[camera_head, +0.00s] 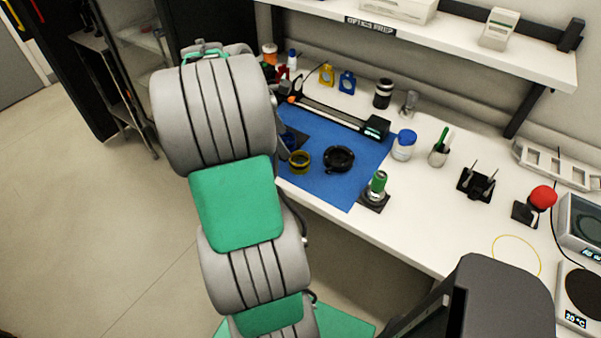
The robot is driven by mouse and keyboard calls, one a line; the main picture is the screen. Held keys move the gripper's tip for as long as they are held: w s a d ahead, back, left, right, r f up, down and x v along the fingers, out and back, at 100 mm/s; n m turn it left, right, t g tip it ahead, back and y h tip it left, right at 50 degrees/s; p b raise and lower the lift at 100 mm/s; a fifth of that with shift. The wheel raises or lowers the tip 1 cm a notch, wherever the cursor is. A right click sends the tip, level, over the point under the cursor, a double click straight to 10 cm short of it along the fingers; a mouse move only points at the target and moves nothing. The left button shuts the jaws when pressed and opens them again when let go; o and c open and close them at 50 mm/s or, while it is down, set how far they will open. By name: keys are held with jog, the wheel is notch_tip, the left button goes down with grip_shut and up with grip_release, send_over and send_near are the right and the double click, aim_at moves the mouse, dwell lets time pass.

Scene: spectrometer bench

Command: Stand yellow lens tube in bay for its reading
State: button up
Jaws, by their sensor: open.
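The yellow lens tube (300,161) appears as a short yellow ring with a dark opening, upright on the blue mat (335,187). A black ring-shaped part (339,158) lies just right of it, apart from it. A dark rail-like device with a green-lit end (376,127) lies along the back of the mat; I cannot tell whether it includes the bay. My arm crosses the left of the view and covers the mat's left side. My gripper cannot be made out; it seems hidden behind my arm. A small grey shape beside the tube is unclear.
A green-topped part on a dark base (377,187) stands at the mat's front right corner. The shelf (450,35) overhangs the back.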

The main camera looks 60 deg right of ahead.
aim_at(302, 162)
jog(key=shift+s+d+f, duration=0.35)
jog(key=shift+s+f, duration=0.2)
jog(key=shift+s+d+f, duration=0.35)
jog(key=shift+s+f, duration=0.15)
jog(key=shift+f, duration=0.05)
jog(key=x, duration=0.6)
jog(key=shift+s+a+f, duration=0.2)
jog(key=shift+s+a, duration=0.1)
jog(key=shift+a, duration=0.05)
grip_shut()
jog(key=shift+r, duration=0.1)
